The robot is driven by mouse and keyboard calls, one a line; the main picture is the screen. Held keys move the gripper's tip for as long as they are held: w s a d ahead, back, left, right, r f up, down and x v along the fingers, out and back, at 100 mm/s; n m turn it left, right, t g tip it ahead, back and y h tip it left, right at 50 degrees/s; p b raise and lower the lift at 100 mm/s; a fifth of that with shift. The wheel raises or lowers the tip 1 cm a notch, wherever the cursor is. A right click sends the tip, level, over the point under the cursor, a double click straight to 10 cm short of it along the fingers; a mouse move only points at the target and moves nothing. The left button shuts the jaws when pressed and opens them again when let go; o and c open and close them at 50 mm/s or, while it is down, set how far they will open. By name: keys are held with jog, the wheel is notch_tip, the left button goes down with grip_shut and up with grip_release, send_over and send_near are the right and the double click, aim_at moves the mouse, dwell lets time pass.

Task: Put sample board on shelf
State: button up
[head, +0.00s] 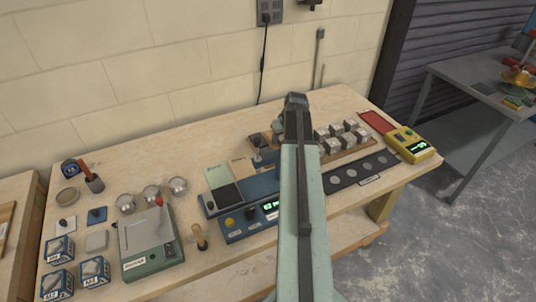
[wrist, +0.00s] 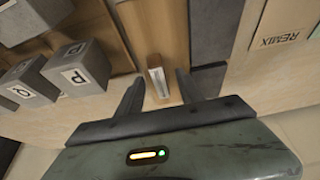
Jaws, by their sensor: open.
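In the wrist view, my gripper (wrist: 159,76) is open, with its two dark fingers apart. A small upright piece with a pale label (wrist: 158,82) shows between the fingers, in front of a brown wooden strip (wrist: 161,30); I cannot tell whether the fingers touch it. I cannot tell for sure which piece is the sample board. In the head view my arm reaches over the bench and hides most of the gripper and what is below it. A lower shelf (head: 353,243) shows under the bench top.
Grey lettered cubes (wrist: 80,67) stand at left in the wrist view; a REMIX-marked tray (wrist: 285,30) lies at right. In the head view, a green scale (head: 150,240), a blue device (head: 250,222) and a yellow meter (head: 410,145) stand on the bench (head: 225,265). Its front right is mostly clear.

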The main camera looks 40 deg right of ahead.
jog(key=shift+w+f, duration=0.1)
jog(key=shift+f, duration=0.05)
grip_shut()
dwell(1.3)
